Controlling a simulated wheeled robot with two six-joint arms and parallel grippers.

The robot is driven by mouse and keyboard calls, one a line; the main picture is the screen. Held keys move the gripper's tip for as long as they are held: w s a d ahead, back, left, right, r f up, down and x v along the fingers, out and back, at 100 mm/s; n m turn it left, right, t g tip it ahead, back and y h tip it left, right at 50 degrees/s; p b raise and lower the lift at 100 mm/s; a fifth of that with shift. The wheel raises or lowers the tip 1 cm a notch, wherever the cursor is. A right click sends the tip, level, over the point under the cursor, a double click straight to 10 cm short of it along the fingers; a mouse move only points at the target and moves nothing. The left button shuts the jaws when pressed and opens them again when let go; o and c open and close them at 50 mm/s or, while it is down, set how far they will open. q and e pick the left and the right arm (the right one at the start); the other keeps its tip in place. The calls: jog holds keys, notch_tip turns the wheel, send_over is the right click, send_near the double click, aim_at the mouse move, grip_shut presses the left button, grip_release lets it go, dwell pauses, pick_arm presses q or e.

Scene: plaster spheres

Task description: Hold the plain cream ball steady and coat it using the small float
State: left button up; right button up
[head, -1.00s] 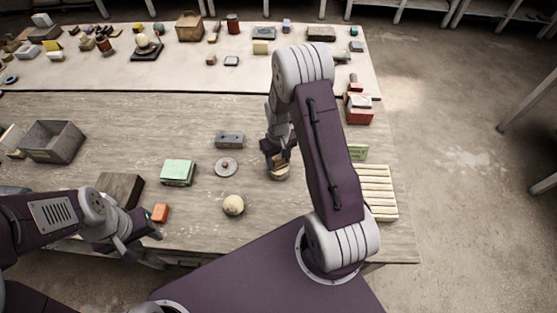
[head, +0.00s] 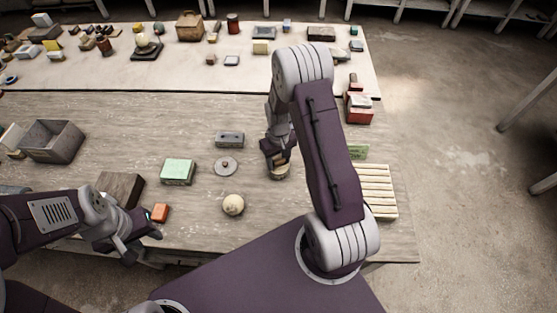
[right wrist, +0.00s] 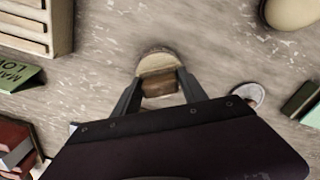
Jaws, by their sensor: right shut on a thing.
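The plain cream ball (head: 233,204) rests on the table near its front edge; it also shows in the right wrist view (right wrist: 292,10), cut by the top edge. My right gripper (head: 277,160) is shut on the brown handle (right wrist: 160,85) of the small float, which has a round pale base (head: 280,174). The float is at or just above the tabletop, right of and behind the ball, apart from it. My left gripper (head: 143,244) is open and empty at the front edge, left of the ball, beside a small orange block (head: 160,212).
A round grey disc (head: 226,166) lies behind the ball, with a green box (head: 178,171) to its left and a grey block (head: 230,138) behind. A slatted cream rack (head: 377,190) stands right. A grey bin (head: 52,141) is far left. The table around the ball is clear.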

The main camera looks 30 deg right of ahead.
aim_at(278, 159)
jog(key=shift+s, duration=0.1)
notch_tip(278, 159, up, 7)
jog(key=p, duration=0.6)
dwell(0.6)
jog(key=w+b, duration=0.1)
jog(key=w+a+b, duration=0.1)
jog(key=shift+a+f+n+b, duration=0.15)
jog(key=shift+a+n+b, duration=0.15)
jog(key=shift+b, duration=0.1)
jog(key=s+a+r+b, duration=0.3)
jog(key=s+a, duration=0.2)
jog(key=s, duration=0.1)
jog(key=shift+r+b, duration=0.2)
jog(key=shift+b, duration=0.15)
